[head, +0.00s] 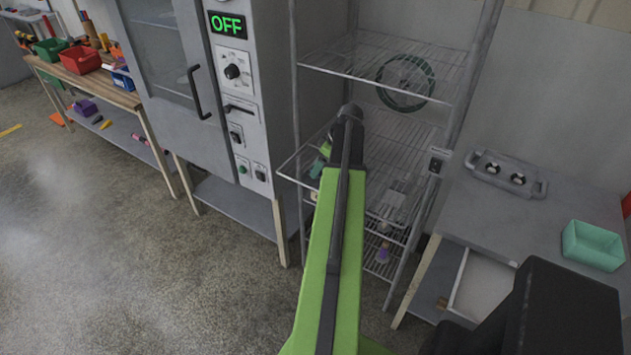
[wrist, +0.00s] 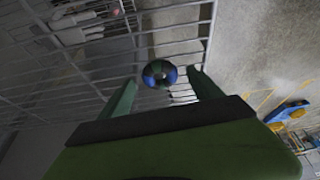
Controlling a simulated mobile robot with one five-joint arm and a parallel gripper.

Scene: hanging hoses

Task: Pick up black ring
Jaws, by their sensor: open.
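A small dark ring (wrist: 158,74), with blue and green tints, is at the wire shelf's edge in the wrist view. It lies between my gripper's fingertips as seen there, and neither finger appears to touch it. My gripper (wrist: 161,77) is open, with one green finger on each side of the ring and nothing held. How far the ring is beyond the fingertips I cannot tell. In the head view my arm hides most of my gripper, with a green part (head: 321,160) showing at the rack's middle shelf. I cannot make out the small ring there.
A grey oven cabinet (head: 232,110) stands left of the rack. A table (head: 470,215) with a green bin (head: 593,245) stands right. Open floor (head: 110,260) is at the left front.

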